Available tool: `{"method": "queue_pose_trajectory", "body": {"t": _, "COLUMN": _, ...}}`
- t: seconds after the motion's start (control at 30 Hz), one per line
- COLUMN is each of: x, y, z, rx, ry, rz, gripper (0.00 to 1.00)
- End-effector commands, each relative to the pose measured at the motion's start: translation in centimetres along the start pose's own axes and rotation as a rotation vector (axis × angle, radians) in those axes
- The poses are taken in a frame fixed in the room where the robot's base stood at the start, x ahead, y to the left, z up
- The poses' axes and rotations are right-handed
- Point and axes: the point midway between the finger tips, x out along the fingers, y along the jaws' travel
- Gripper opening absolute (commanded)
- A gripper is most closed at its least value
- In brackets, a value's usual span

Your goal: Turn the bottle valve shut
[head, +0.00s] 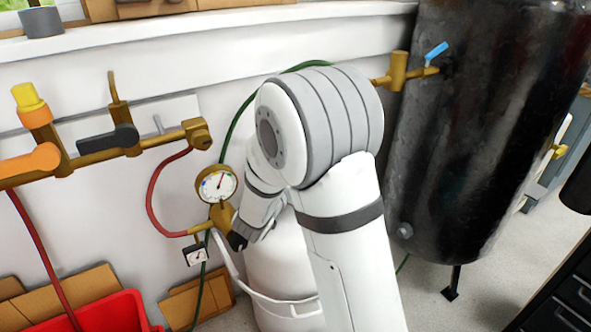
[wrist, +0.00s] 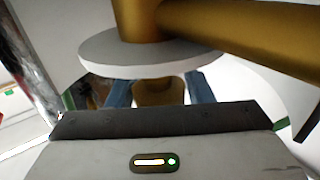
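The white bottle (head: 280,262) stands on the floor below the wall, partly hidden behind my arm. A brass fitting (head: 222,214) with a round gauge (head: 217,184) is at its top left. My gripper (head: 238,241) is beside this fitting, its fingertips small and dark in the head view. In the wrist view my gripper (wrist: 159,90) has two bluish fingers apart, with a brass part (wrist: 158,94) between them and slim gaps on both sides. A pale grey disc (wrist: 150,52) with a brass stem (wrist: 136,18) lies just above the fingers. I cannot make out the valve handle for certain.
A brass manifold (head: 95,155) with orange and black levers runs along the wall at left. A red hose (head: 152,205) and a green hose (head: 236,122) pass close by. A dark tank (head: 480,130) stands at right. A red bin (head: 110,312) is at lower left.

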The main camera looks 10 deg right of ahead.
Motion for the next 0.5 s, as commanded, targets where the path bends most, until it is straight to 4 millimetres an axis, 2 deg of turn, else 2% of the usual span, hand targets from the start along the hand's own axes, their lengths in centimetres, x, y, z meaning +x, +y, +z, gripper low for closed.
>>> {"method": "queue_pose_trajectory", "body": {"t": 0.03, "x": 0.01, "y": 0.02, "z": 0.00, "rx": 0.000, "ry": 0.000, "rz": 0.000, "gripper": 0.51}}
{"method": "queue_pose_trajectory", "body": {"t": 0.2, "x": -0.01, "y": 0.04, "z": 0.05, "rx": 0.000, "ry": -0.001, "rz": 0.000, "gripper": 0.65}}
{"method": "queue_pose_trajectory", "body": {"t": 0.5, "x": -0.01, "y": 0.06, "z": -0.43, "rx": 0.000, "ry": -0.002, "rz": 0.001, "gripper": 0.65}}
